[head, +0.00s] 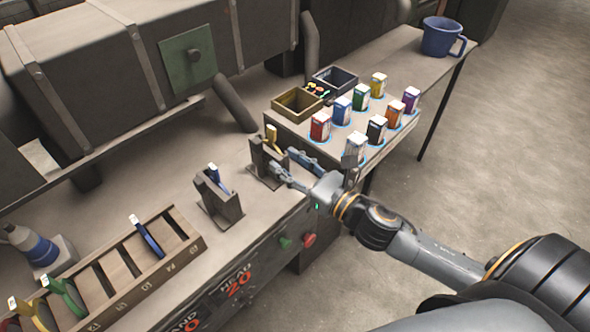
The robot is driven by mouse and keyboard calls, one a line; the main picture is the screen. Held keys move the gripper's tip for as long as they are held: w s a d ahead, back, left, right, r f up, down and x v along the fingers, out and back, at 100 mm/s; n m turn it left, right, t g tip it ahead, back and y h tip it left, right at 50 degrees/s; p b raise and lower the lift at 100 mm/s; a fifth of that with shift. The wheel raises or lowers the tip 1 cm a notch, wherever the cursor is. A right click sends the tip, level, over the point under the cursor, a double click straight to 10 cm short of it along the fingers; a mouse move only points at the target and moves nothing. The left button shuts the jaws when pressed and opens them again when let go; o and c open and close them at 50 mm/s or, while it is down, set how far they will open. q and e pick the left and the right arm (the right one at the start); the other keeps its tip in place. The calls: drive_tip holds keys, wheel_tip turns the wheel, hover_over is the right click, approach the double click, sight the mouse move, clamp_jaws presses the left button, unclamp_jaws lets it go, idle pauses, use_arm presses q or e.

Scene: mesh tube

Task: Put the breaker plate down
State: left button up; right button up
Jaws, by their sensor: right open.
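My right gripper (283,161) is open, its two fingers apart, beside a dark upright holder (262,163) at the near end of the small table. A yellow piece with a pale top (272,138) stands in that holder, just beyond the fingertips. I see nothing clearly held between the fingers. A second holder (226,207) to the left has a blue piece with a white tip (215,175) in it. I cannot tell which thing is the breaker plate. My left gripper is not in view.
A slotted wooden rack (190,250) at lower left carries a blue piece (148,238) and a green one (66,297). Several coloured boxes (341,110), two open bins (298,102) and a blue mug (441,37) are on the right. Green and red buttons (309,240) are on the front panel.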

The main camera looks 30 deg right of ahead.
drive_tip(key=shift+v, duration=0.85)
